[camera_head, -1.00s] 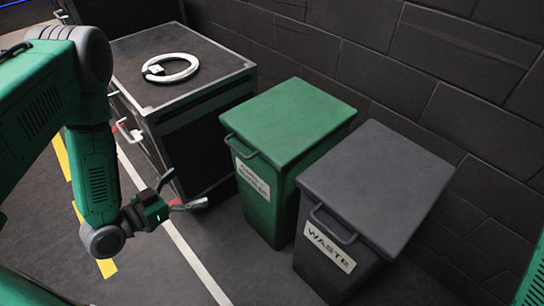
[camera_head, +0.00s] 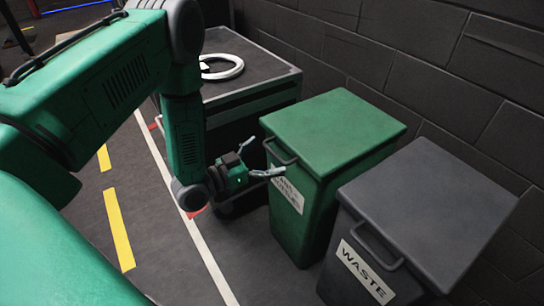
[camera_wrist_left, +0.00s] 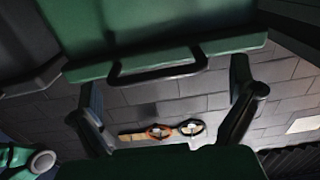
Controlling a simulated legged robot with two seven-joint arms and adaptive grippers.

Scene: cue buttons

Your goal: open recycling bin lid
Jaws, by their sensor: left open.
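The green recycling bin (camera_head: 305,225) stands in the middle of the head view, with its flat green lid (camera_head: 335,128) shut. A dark bar handle (camera_head: 279,152) sits on the lid's front edge. My left gripper (camera_head: 268,158) is open and empty just in front of the handle, partly covering the bin's white label. In the left wrist view the handle (camera_wrist_left: 158,70) lies across the gap between the two spread fingers (camera_wrist_left: 164,88), below the lid's edge (camera_wrist_left: 150,52). I cannot tell whether a finger touches it. My right gripper is out of view.
A grey waste bin (camera_head: 425,215) with a shut lid stands close on the right. A dark cabinet (camera_head: 245,95) with a white ring (camera_head: 222,67) on top stands left of the green bin. A brick wall (camera_head: 400,60) runs behind. Floor in front is open.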

